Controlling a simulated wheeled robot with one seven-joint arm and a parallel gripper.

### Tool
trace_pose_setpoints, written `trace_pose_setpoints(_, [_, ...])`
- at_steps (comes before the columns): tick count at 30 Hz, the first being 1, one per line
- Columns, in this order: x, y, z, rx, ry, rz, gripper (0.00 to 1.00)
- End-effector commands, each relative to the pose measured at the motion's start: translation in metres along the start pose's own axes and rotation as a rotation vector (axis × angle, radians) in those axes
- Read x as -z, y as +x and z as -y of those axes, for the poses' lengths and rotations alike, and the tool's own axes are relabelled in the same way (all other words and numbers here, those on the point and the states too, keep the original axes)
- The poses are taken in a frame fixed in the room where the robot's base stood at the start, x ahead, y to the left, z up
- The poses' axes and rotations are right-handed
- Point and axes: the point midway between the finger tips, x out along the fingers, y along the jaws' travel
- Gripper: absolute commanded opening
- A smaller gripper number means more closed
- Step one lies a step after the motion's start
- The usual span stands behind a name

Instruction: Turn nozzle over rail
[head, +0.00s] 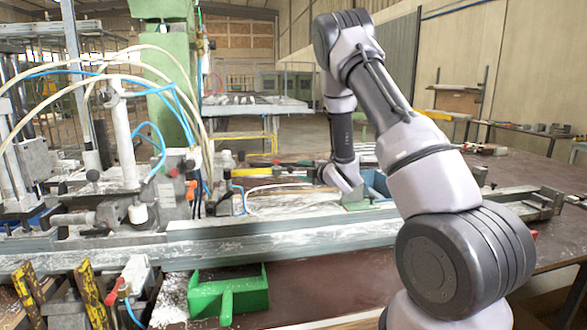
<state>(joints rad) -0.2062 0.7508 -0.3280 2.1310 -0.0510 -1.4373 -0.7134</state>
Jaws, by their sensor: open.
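The rail is a long grey metal profile (290,232) running across the bench from left to right. A small nozzle-like fitting (238,204) on a blue hose stands just behind the rail, left of the middle; I cannot tell for sure that it is the nozzle, or exactly where it points. My gripper (346,188) is behind the rail, to the right of that fitting and apart from it. It points down at the bench by a grey-green block and a blue box. It is open; its fingertips are small and partly hidden, and I see nothing held.
A green dustpan-like tray (229,291) lies in front of the rail. Yellow-and-black clamp handles (92,292) stand at the front left. A blue box (377,184) is beside my gripper. Pale hoses (130,77) arch over the machine at left. The brown tabletop at right has free room.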

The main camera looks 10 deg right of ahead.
Motion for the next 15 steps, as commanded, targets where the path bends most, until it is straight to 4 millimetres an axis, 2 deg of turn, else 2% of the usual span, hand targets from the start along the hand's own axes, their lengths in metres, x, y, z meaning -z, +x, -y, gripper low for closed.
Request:
trace_pose_setpoints(3, [0.004, 0.004, 0.011, -0.003, -0.041, -0.030, 0.53])
trace_pose_setpoints(8, [0.006, 0.018, 0.011, -0.006, -0.048, -0.036, 0.53])
trace_pose_setpoints(15, [0.008, 0.064, 0.011, -0.006, -0.048, -0.036, 0.53])
